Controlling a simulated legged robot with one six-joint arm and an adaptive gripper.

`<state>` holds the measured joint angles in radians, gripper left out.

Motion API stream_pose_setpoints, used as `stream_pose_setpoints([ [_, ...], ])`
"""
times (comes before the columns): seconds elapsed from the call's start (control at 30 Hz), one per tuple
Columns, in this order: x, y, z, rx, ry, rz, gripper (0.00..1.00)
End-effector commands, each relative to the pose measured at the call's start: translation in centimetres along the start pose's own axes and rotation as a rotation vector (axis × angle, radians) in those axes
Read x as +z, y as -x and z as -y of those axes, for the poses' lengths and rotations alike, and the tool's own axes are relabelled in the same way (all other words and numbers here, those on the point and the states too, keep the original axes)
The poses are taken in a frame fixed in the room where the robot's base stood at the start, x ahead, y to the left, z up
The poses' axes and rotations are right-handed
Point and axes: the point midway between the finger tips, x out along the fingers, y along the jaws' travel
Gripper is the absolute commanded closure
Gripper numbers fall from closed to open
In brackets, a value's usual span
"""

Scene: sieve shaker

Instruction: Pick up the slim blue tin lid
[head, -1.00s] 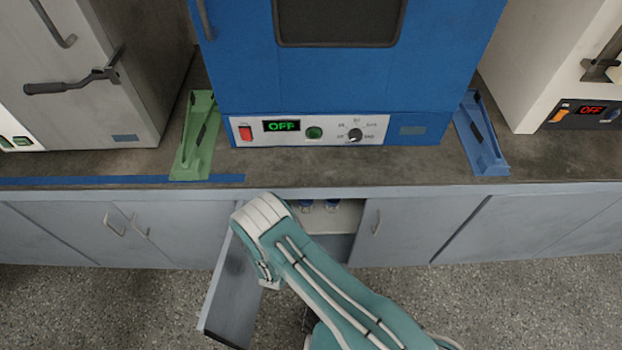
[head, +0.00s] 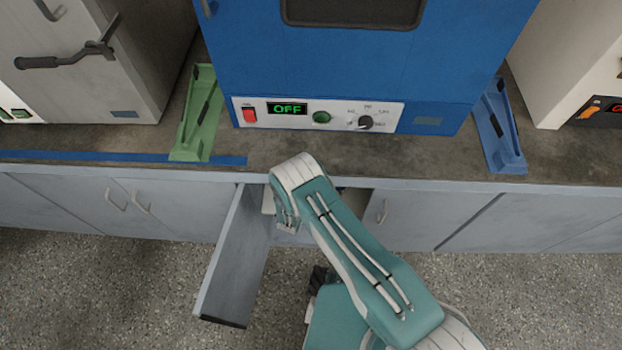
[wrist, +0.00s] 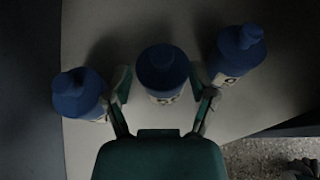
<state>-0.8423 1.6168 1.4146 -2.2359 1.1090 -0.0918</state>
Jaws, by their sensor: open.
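In the wrist view three blue-topped tins stand on a pale shelf: one at left (wrist: 75,95), one in the middle (wrist: 163,72), one at right (wrist: 237,52). They look alike, with pale labels, and I cannot tell which is the slim one. My gripper (wrist: 162,88) is open, its fingers on either side of the middle tin. The left finger is close to the left tin and the right finger close to the right tin. I cannot tell whether they touch.
The cupboard's open door (head: 236,262) stands out left of my arm; the closed door (head: 425,218) is at right. The worktop (head: 300,150) runs above, with a blue oven (head: 350,65), a green bracket (head: 197,115) and a blue bracket (head: 500,128). Shelf shows behind the tins.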

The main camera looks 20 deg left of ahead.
Motion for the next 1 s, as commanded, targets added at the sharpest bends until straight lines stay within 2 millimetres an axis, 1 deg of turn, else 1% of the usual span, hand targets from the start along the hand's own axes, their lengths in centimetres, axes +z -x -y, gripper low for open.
stream_pose_setpoints([
  [0.03,-0.1,-1.0,0.2,-0.004,-0.002,0.0,0.27],
  [0.1,0.0,-2.1,0.3,-0.003,-0.003,0.001,0.27],
  [0.2,-0.1,-3.2,0.2,-0.002,0.0,-0.001,0.27],
  [0.3,0.0,-3.7,0.2,-0.001,-0.001,0.0,0.27],
  [0.5,0.0,-3.8,0.1,-0.001,0.0,0.0,0.27],
  [0.53,0.0,-3.8,0.1,-0.001,0.0,0.0,0.36],
  [0.57,0.0,-3.7,0.1,-0.001,0.0,0.0,0.49],
  [0.6,0.0,-3.7,0.1,-0.001,0.0,0.0,0.67],
  [0.67,0.0,-3.7,0.1,-0.001,0.0,0.0,0.94],
  [0.7,0.0,-3.7,0.1,-0.001,0.0,0.0,1.0],
  [1.0,-0.1,-3.7,0.1,-0.001,0.0,-0.001,1.0],
])
